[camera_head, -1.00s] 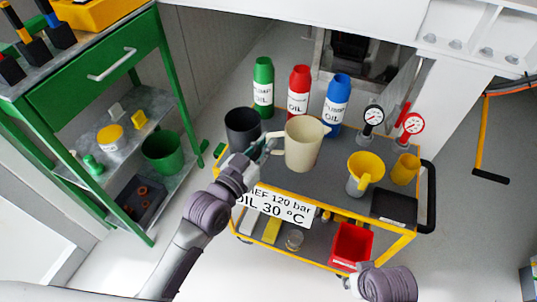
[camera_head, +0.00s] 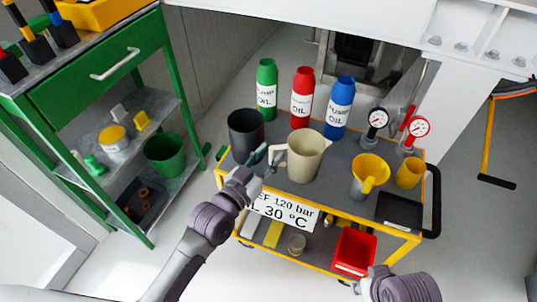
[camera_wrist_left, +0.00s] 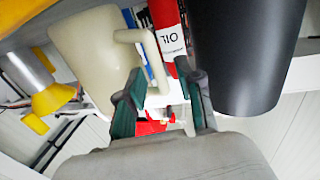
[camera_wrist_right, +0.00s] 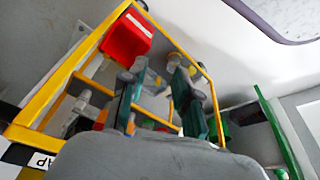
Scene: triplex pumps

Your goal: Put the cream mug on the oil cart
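The cream mug (camera_head: 309,155) stands upright on the grey top of the oil cart (camera_head: 335,190), with its handle towards the left. It also shows in the left wrist view (camera_wrist_left: 88,55), upside down there. My left gripper (camera_head: 267,160) is just left of the mug, at the handle. In the left wrist view its fingers (camera_wrist_left: 163,88) are apart, with the handle close beyond them; I cannot tell if they touch it. My right gripper (camera_wrist_right: 158,90) is open and empty, low by the cart's front; in the head view it is mostly hidden by its arm.
A black container (camera_head: 245,134) stands close behind my left gripper. Green (camera_head: 266,92), red (camera_head: 302,97) and blue (camera_head: 339,108) oil bottles line the back. A yellow funnel (camera_head: 369,176) and yellow cup (camera_head: 409,173) stand to the right. A red bin (camera_head: 353,251) sits on the lower shelf.

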